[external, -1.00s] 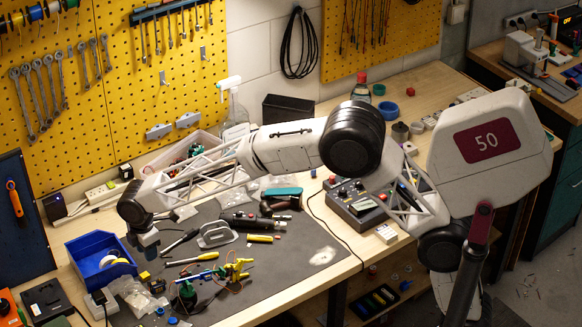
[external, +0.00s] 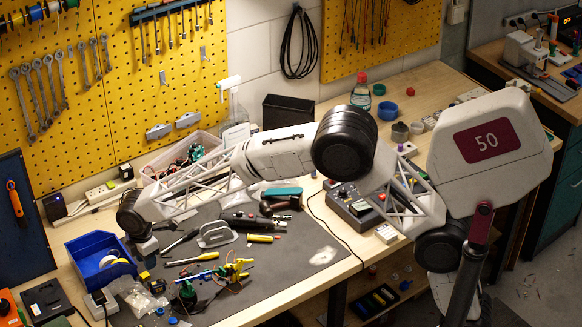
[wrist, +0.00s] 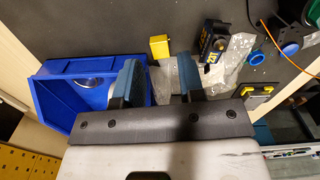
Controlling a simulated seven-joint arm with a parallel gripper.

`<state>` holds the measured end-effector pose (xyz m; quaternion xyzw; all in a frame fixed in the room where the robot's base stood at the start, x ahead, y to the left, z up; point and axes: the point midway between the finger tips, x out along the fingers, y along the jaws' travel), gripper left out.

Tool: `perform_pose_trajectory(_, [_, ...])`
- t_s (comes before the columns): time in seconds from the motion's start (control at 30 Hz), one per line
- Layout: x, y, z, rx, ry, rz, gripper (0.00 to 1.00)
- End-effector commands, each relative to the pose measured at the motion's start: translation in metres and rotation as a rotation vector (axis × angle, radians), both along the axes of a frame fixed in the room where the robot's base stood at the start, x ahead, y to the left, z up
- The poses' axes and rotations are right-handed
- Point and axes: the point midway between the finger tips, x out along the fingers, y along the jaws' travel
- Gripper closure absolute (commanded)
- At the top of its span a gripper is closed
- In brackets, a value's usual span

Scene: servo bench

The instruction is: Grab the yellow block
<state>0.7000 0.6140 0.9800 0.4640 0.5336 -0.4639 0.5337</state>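The yellow block (wrist: 159,47) is a small block lying on the dark mat in the wrist view. It sits ahead of my gripper (wrist: 158,72), roughly in line with the gap between the two blue fingers. The fingers are apart and nothing is between them. In the external view my gripper (external: 148,252) points down above the mat's left part. The block (external: 145,276) shows there as a small yellow patch just below the fingers.
A blue bin (wrist: 78,92) with a white roll stands close to the left finger. A black servo with a yellow label (wrist: 213,45) and clear plastic bags (wrist: 228,77) lie right of the block. Tools lie across the mat (external: 300,235).

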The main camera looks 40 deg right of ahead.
Motion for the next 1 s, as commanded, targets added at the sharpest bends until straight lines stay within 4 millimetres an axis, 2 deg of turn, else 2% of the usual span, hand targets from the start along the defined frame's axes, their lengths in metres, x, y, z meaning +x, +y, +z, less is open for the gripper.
perform_pose_trajectory(0.27, [0.000, 0.000, -0.003, 0.000, 0.001, 0.000, 0.64])
perform_pose_trajectory(0.7, [0.002, 0.003, -0.045, -0.001, 0.001, 0.000, 0.64])
perform_pose_trajectory(1.0, [0.002, 0.003, -0.052, 0.000, 0.000, 0.000, 0.64])
